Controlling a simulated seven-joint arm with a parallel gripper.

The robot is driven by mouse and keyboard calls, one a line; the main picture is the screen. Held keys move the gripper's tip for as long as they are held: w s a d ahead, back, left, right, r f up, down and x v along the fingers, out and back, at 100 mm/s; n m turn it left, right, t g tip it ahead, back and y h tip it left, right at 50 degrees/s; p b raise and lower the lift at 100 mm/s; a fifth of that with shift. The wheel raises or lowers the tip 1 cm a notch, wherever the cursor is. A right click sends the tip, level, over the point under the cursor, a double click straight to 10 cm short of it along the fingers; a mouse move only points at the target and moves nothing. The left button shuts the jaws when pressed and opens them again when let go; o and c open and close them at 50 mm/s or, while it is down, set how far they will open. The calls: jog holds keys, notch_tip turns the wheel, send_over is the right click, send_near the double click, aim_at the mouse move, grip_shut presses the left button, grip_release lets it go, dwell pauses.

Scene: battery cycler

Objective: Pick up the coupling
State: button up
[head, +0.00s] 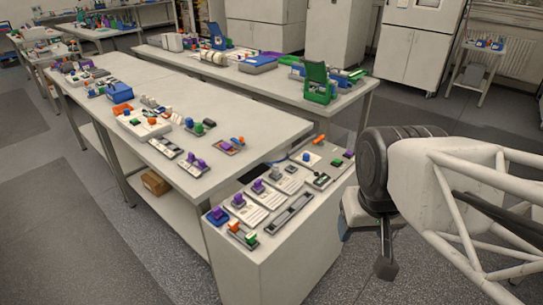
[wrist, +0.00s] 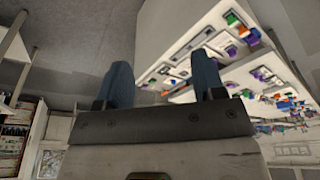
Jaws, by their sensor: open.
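I cannot tell which of the small parts is the coupling. Small purple, blue, orange and green parts, one of them a purple piece (head: 238,200), sit on grey and white bases on the near white cabinet (head: 240,270). My gripper (head: 365,248) hangs to the right of this cabinet in the head view, apart from the parts. In the wrist view my gripper (wrist: 163,72) shows two blue fingers spread apart with nothing between them. The bench tops appear tilted at the upper right there.
A long bench (head: 130,72) with more small parts stands beside the cabinet. A second bench (head: 345,100) behind it carries a green device (head: 318,84) near its end. Grey floor (head: 110,225) is open at the left front.

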jog(key=shift+w, duration=0.1)
jog(key=n+g, duration=0.3)
jog(key=n, duration=1.5)
send_over(276, 165)
jog(key=f, duration=1.9)
jog(key=shift+s+d+f, duration=0.15)
jog(key=shift+s, duration=0.1)
jog(key=shift+w+f, duration=0.35)
jog(key=shift+f, duration=1.3)
